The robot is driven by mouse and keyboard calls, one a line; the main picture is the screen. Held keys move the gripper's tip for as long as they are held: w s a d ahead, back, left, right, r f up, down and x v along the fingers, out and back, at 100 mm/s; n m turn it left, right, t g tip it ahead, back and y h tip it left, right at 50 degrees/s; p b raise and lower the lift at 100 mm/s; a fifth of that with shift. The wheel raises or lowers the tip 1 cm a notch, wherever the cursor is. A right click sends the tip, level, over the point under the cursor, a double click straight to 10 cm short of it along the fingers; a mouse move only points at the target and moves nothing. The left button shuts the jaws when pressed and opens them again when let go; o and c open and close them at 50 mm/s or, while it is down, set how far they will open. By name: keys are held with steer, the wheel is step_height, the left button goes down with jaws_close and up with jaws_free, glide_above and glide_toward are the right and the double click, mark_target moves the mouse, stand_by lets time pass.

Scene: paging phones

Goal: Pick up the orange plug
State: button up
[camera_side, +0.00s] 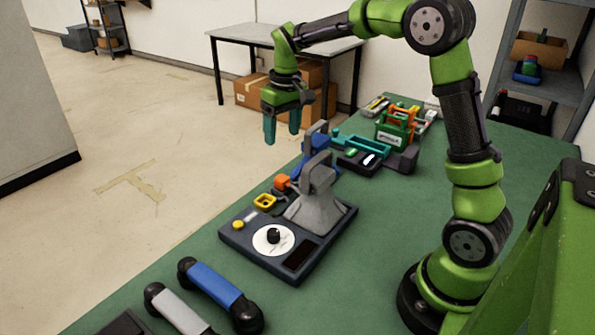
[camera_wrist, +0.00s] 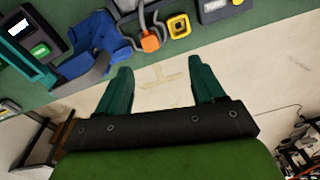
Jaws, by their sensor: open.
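The orange plug (camera_side: 282,182) sits at the left of the grey stand on the green table in the side view, near the table's left edge. In the wrist view the orange plug (camera_wrist: 151,41) lies at the top middle, with a grey curved piece beside it. My gripper (camera_side: 282,141) hangs fingers-down, higher than the plug and behind it in the side view, near the table's left edge. In the wrist view my gripper (camera_wrist: 156,82) has its two teal fingers wide apart with nothing between them. The plug is beyond the fingertips, not touching them.
A yellow square piece (camera_side: 265,201) is close to the plug. A grey stand (camera_side: 318,210) on a dark dial box (camera_side: 300,262) is to its right. A blue holder (camera_side: 318,160) stands behind. Blue and grey handsets (camera_side: 215,283) lie in front. Open floor is left of the table.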

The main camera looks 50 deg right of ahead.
steer(key=w+d+n, duration=0.1)
steer(key=w+d, duration=0.1)
steer(key=w, duration=0.1)
steer(key=n+g, duration=0.1)
glide_above(282, 178)
steer(key=f, duration=1)
steer(key=shift+w+a+f, duration=0.1)
steer(key=shift+w+f, duration=0.15)
steer(key=shift+s+f, duration=0.15)
steer(key=shift+f, duration=2.55)
steer(key=shift+c, duration=0.3)
